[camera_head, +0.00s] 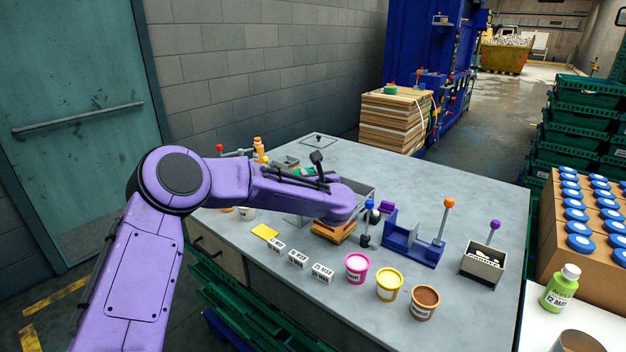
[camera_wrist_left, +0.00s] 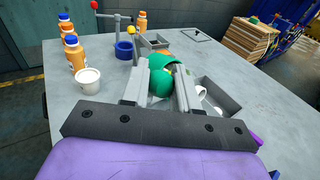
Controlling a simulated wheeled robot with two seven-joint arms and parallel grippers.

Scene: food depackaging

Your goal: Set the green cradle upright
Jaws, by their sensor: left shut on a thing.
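The green cradle (camera_wrist_left: 160,78) sits between the fingers of my left gripper (camera_wrist_left: 162,76) in the left wrist view. The gripper is shut on it, and the grey fingers hide part of its sides. A bit of orange shows at the cradle's far edge. In the head view only a small green part of the cradle (camera_head: 303,171) shows past my purple left arm, and the gripper (camera_head: 312,172) is mostly hidden by the wrist. I cannot tell whether the cradle touches the table. My right gripper is not in view.
A grey bin (camera_wrist_left: 232,106) with white items stands right of the gripper. A white tub (camera_wrist_left: 88,82), orange bottles (camera_wrist_left: 77,58) and a blue ring (camera_wrist_left: 125,50) are to its left. Colored tubs (camera_head: 389,285) and a blue stand (camera_head: 405,248) occupy the table's near side.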

